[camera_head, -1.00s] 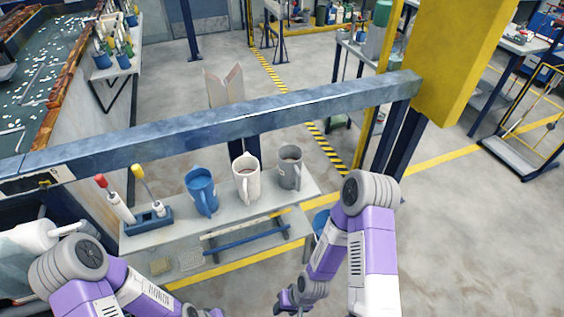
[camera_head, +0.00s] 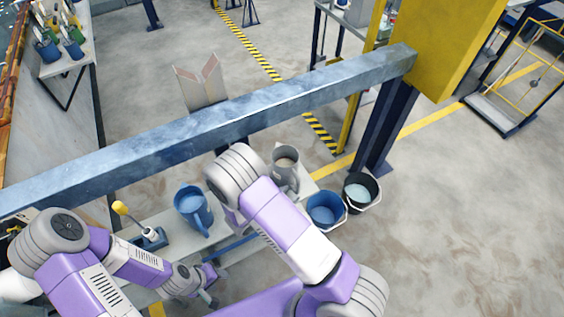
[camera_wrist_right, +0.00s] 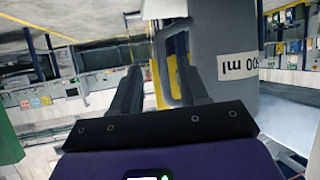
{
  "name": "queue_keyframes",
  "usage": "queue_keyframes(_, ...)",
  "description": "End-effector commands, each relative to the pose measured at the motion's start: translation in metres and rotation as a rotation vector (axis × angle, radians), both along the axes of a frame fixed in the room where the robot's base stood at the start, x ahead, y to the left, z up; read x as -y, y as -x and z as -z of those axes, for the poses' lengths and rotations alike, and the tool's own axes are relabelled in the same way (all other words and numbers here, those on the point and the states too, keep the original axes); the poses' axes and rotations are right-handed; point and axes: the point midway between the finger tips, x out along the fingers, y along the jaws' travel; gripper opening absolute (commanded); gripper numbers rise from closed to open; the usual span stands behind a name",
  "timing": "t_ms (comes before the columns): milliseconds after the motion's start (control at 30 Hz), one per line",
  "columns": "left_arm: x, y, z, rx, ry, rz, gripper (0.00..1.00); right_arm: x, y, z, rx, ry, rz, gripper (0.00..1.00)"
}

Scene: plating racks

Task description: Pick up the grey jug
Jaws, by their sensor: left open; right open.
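The grey jug (camera_head: 281,172) stands upright at the right end of the rack shelf in the head view, partly behind my right arm. In the right wrist view the grey jug (camera_wrist_right: 228,88) fills the right side, with a white volume label. Its handle loop (camera_wrist_right: 164,82) shows between the two fingers of my right gripper (camera_wrist_right: 160,75), which is open; contact cannot be told. My right gripper is hidden behind its own arm in the head view. My left gripper (camera_head: 208,287) is open and low in front of the shelf, away from the jug.
A blue jug (camera_head: 193,209) stands further left on the shelf; the white jug is hidden behind my right arm. A blue bucket (camera_head: 326,213) and a black bucket (camera_head: 359,196) stand right of the shelf.

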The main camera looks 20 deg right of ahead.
Motion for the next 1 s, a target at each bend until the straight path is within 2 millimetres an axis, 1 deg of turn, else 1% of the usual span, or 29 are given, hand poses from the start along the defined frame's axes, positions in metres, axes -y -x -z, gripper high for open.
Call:
queue_keyframes(33, 0.000, 0.000, -0.002, 0.000, 0.000, 0.000, 0.49, -0.002, 0.001, -0.008, 0.019, 0.022, 0.022, 0.44)
queue_keyframes(67, 0.000, 0.000, -0.003, 0.000, 0.000, 0.000, 0.49, -0.002, 0.002, -0.011, 0.026, 0.034, 0.035, 0.44)
queue_keyframes(167, 0.000, 0.000, -0.003, 0.000, 0.000, 0.000, 0.49, 0.001, 0.003, -0.015, 0.042, 0.053, 0.063, 0.44)
queue_keyframes(300, 0.000, 0.000, 0.000, -0.001, 0.000, 0.000, 0.49, 0.014, 0.000, -0.010, 0.045, 0.058, 0.070, 0.44)
queue_keyframes(467, 0.000, 0.000, 0.001, -0.001, 0.000, 0.000, 0.49, 0.026, -0.004, -0.004, 0.044, 0.056, 0.069, 0.44)
queue_keyframes(700, 0.000, 0.000, 0.006, -0.001, 0.000, 0.000, 0.49, 0.056, -0.015, 0.010, 0.043, 0.055, 0.070, 0.44)
queue_keyframes(767, 0.000, 0.000, 0.007, -0.001, 0.000, 0.000, 0.49, 0.062, -0.017, 0.012, 0.044, 0.056, 0.069, 0.44)
queue_keyframes(833, 0.000, 0.000, 0.007, 0.000, 0.000, 0.000, 0.49, 0.065, -0.018, 0.013, 0.043, 0.054, 0.068, 0.44)
queue_keyframes(1000, 0.000, 0.000, 0.006, 0.000, 0.000, 0.000, 0.49, 0.065, -0.018, 0.012, 0.043, 0.053, 0.067, 0.44)
